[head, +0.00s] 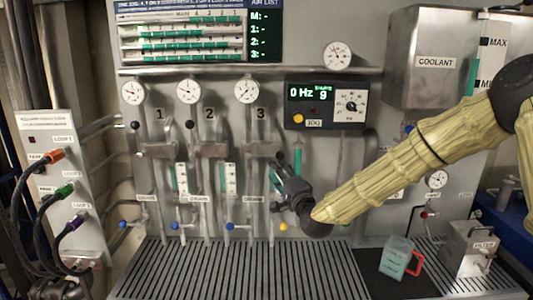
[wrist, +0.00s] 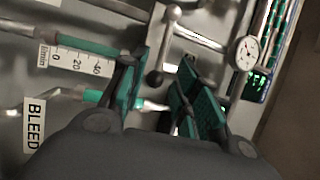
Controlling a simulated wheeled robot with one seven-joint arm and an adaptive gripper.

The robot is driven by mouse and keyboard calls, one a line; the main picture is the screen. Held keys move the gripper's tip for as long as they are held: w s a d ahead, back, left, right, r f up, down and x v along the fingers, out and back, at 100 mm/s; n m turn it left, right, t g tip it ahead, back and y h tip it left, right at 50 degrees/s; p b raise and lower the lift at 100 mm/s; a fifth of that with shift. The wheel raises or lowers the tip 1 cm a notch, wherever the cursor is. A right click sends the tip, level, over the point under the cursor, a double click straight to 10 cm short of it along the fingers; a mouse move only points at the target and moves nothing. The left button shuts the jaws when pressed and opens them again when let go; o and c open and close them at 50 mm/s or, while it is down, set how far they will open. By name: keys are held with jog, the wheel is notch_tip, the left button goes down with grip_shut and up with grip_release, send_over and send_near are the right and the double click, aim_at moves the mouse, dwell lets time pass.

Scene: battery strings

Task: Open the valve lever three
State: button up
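The panel shows three numbered columns, and column three (head: 261,113) stands right of columns one and two. My gripper (head: 279,168) is in front of the lower part of column three and hides part of it. In the wrist view, a grey metal lever (wrist: 163,48) with rounded ends lies just beyond and partly between my fingertips (wrist: 165,70). The green-padded fingers are apart, with a visible gap around the lever's lower end. I cannot tell whether a finger touches it. The number beside this lever is not visible in the wrist view.
Round gauges (head: 189,90) sit above the columns. A jog box (head: 326,103) is right of column three. A slatted grate (head: 215,270) lies below, with a jug (head: 396,258) and a filter box (head: 468,247) at right. A BLEED label (wrist: 34,124) shows in the wrist view.

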aim_at(267, 155)
jog(key=shift+p+x, duration=2.3)
jog(key=shift+x, duration=2.8)
jog(key=shift+s+r, duration=0.1)
jog(key=shift+r, duration=0.05)
jog(key=shift+c, duration=0.3)
grip_shut()
